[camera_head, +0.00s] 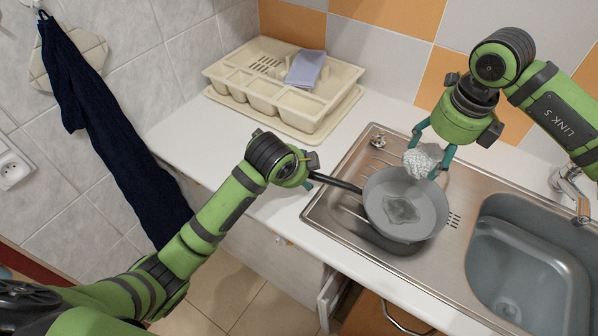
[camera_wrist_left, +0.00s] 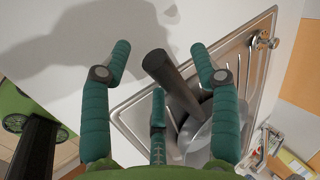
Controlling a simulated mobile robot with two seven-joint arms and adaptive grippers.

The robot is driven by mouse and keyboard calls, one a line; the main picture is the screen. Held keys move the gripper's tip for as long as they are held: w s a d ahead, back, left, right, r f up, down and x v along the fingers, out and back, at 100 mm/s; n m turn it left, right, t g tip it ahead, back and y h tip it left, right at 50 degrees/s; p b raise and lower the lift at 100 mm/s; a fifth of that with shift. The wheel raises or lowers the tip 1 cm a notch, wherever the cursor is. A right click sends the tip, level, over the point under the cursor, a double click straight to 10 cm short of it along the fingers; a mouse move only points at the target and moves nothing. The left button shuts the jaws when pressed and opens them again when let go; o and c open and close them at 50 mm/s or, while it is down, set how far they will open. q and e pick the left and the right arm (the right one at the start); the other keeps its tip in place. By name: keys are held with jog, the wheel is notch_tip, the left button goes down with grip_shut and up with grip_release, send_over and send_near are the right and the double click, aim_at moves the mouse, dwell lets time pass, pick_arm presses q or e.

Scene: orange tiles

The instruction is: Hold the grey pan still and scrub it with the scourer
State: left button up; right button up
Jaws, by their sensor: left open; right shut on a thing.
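The grey pan (camera_head: 428,222) sits on the sink's drainboard with a dark stain (camera_head: 401,210) on its inner bottom. Its black handle (camera_head: 336,182) points left towards my left gripper (camera_head: 310,172). In the left wrist view the handle (camera_wrist_left: 168,75) stands between the open fingers of my left gripper (camera_wrist_left: 160,72), with visible gaps on both sides. My right gripper (camera_head: 430,154) is shut on the silvery scourer (camera_head: 420,163), at the far rim of the pan. I cannot tell whether the scourer touches the pan.
The steel sink unit (camera_head: 455,262) has a grey basin (camera_head: 525,265) at right, with a tap (camera_head: 572,190) behind it. A cream cutlery tray (camera_head: 285,85) holding a blue-grey cloth (camera_head: 305,69) stands on the counter at the back left. A dark towel (camera_head: 105,130) hangs on the wall.

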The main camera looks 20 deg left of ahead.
pick_arm(q)
jog(key=shift+w+f, duration=0.25)
jog(key=shift+f, duration=0.05)
grip_shut()
dwell(1.9)
